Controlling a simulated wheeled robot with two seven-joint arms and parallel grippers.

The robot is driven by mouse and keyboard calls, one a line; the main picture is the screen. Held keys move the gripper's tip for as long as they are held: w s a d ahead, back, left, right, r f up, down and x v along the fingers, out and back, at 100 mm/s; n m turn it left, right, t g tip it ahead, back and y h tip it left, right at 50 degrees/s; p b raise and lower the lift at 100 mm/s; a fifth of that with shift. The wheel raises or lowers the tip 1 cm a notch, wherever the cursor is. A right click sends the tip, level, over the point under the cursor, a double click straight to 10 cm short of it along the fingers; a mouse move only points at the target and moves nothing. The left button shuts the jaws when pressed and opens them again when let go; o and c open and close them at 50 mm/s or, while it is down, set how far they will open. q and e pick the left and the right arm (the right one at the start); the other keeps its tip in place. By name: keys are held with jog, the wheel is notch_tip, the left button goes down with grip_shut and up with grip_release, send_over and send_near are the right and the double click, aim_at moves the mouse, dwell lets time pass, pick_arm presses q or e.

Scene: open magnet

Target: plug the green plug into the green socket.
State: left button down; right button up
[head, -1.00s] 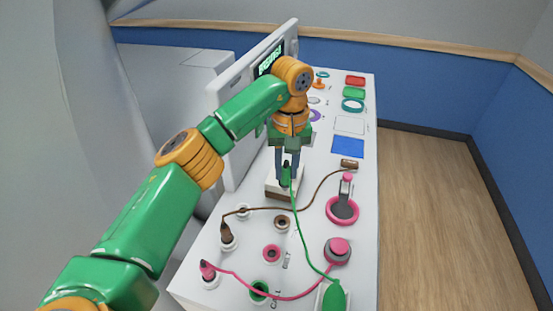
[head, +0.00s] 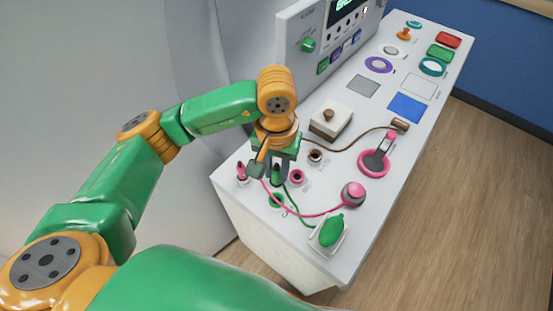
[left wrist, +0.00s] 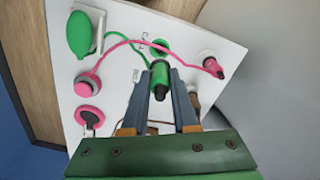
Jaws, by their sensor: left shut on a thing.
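My left gripper (head: 276,182) is shut on the green plug (head: 277,170) and points down at the near end of the white panel. In the left wrist view the green plug (left wrist: 160,74) sits between the two fingertips (left wrist: 161,92). The green socket (head: 277,201) is a green ring just in front of the plug in the head view; it also shows just beyond the plug in the left wrist view (left wrist: 160,47). The plug is apart from the socket ring. A green cord runs from the plug to the green bulb (head: 330,231). My right gripper is out of view.
A pink plug (head: 241,170) stands left of my gripper, its pink cord passing close by to a pink round knob (head: 352,194). A pink socket (head: 297,177) and brown socket (head: 315,156) lie to the right. A white block (head: 330,121) stands farther back.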

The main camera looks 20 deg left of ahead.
aim_at(277, 186)
pick_arm(q)
notch_tip(277, 186, down, 6)
jog(key=b, duration=0.3)
jog(key=shift+d, duration=0.1)
jog(key=shift+f+b, duration=0.45)
jog(key=shift+b, duration=0.3)
jog(key=shift+r, duration=0.1)
jog(key=shift+f+b, duration=1.5)
jog(key=shift+b, duration=0.35)
jog(key=shift+r, duration=0.1)
jog(key=c, duration=0.6)
grip_release()
